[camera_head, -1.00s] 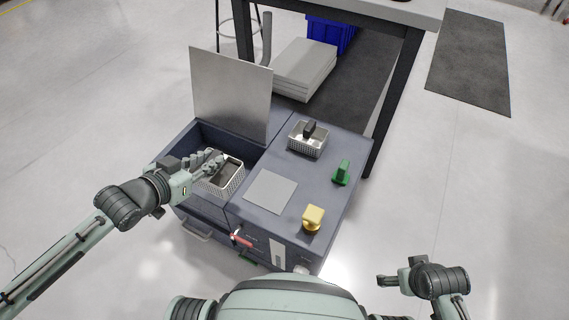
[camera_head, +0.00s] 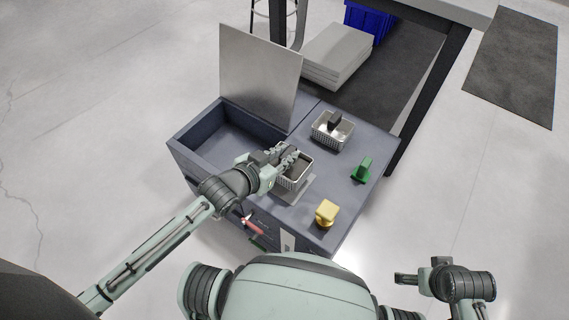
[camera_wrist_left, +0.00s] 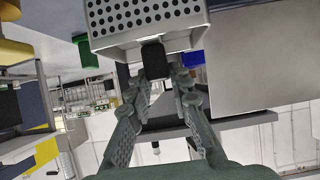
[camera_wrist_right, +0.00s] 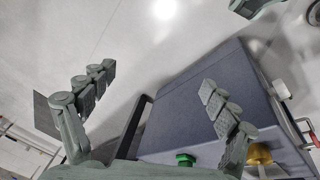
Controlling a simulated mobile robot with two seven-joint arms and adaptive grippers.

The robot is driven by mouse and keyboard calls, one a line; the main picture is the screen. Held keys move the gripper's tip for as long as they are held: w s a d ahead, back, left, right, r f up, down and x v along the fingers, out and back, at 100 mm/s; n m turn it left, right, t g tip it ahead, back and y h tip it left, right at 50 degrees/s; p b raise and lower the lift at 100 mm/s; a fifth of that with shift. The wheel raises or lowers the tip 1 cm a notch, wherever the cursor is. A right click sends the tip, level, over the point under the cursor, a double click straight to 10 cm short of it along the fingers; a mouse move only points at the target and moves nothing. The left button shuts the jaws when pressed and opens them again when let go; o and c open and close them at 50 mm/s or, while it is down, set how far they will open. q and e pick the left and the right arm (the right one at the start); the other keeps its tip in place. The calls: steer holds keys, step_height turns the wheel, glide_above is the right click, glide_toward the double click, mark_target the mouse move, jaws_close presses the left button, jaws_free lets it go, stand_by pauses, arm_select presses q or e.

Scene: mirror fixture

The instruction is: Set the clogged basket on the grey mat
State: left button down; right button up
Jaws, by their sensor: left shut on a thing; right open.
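My left gripper (camera_head: 290,157) is shut on the dark handle (camera_wrist_left: 153,60) of a light perforated basket (camera_head: 299,181) with dark matter inside. The basket is over the grey mat (camera_head: 286,196) on the machine's top and hides most of it. I cannot tell whether it touches the mat. In the left wrist view the basket's perforated face (camera_wrist_left: 150,18) fills the top. My right gripper (camera_wrist_right: 160,95) is open and empty, off to the right of the machine; in the head view it shows at the lower right (camera_head: 405,279).
A second basket (camera_head: 318,137) with a black handle stands behind on the machine top. A green knob (camera_head: 361,169) and a yellow knob (camera_head: 326,212) stand on the right. The open well (camera_head: 205,150) is at left, its lid (camera_head: 259,72) raised behind. A red-handled part (camera_head: 253,227) is in front.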

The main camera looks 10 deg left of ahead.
arm_select(q)
step_height(320, 180, down, 4)
steer(key=shift+r+b, duration=0.2)
steer(key=shift+b, duration=0.1)
steer(key=shift+f, duration=0.2)
arm_select(e)
steer(key=shift+r, duration=0.9)
arm_select(q)
steer(key=shift+f, duration=0.1)
arm_select(e)
steer(key=shift+d+f, duration=0.1)
arm_select(q)
steer(key=c, duration=1.4)
jaws_free()
